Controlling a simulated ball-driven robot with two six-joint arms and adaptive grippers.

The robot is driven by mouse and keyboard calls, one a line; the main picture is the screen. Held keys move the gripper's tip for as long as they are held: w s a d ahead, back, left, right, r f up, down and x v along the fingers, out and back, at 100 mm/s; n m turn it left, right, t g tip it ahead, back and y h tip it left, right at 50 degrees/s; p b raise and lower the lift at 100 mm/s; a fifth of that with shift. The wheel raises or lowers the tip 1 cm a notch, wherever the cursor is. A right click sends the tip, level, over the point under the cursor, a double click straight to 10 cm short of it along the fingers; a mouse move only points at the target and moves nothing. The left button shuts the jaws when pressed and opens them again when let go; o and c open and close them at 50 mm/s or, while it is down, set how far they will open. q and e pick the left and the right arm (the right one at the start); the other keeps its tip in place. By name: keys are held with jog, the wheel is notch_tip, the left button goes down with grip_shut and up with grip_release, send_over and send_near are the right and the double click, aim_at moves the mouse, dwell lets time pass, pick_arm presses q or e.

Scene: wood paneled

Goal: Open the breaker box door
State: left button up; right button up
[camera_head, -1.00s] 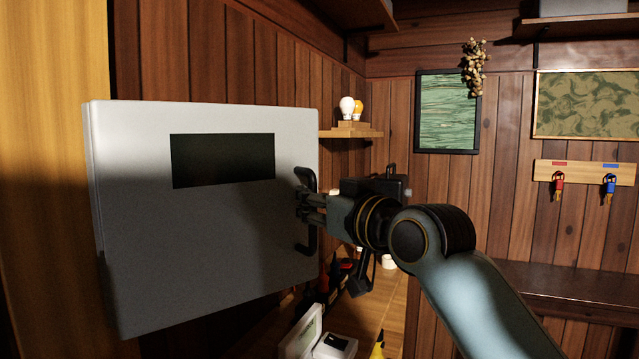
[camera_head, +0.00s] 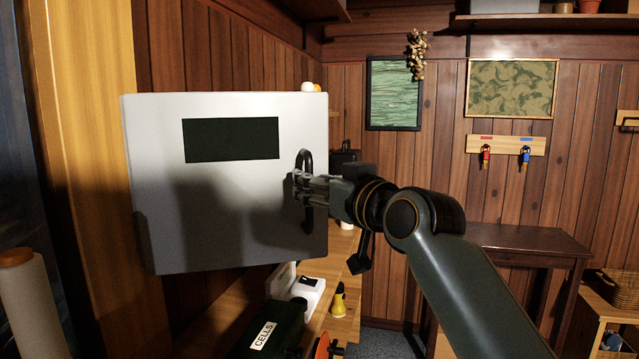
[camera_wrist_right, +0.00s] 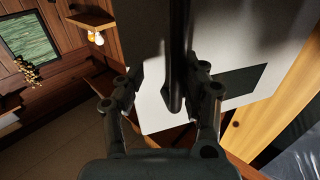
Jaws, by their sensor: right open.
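The breaker box door (camera_head: 230,200) is a pale grey panel with a dark window (camera_head: 231,139), at the left of the head view. It also shows in the wrist view (camera_wrist_right: 225,45). Its black handle (camera_head: 307,162) is on the right side of the door. My right gripper (camera_head: 300,188) is at the handle, with its fingers pointing left toward the door. In the wrist view the dark handle bar (camera_wrist_right: 174,85) runs between the two parted fingers (camera_wrist_right: 163,98). Contact cannot be told. The box interior is hidden. My left gripper is out of view.
A wooden workbench below the door holds a green case marked CELLS (camera_head: 265,335), a white device (camera_head: 308,294) and a yellow item (camera_head: 338,300). A yellow wooden post (camera_head: 85,150) stands at left. A dark table (camera_head: 525,243) stands at right, with open floor beside it.

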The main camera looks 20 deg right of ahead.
jog(key=shift+w+a+f, duration=0.1)
jog(key=shift+w+a, duration=0.35)
jog(key=shift+a, duration=0.3)
jog(key=shift+s+a+r, duration=0.2)
jog(key=shift+s+a, duration=0.3)
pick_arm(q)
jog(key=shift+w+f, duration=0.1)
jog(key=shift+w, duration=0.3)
pick_arm(e)
jog(key=s+d, duration=0.2)
jog(key=s, duration=0.9)
jog(key=shift+d, duration=0.35)
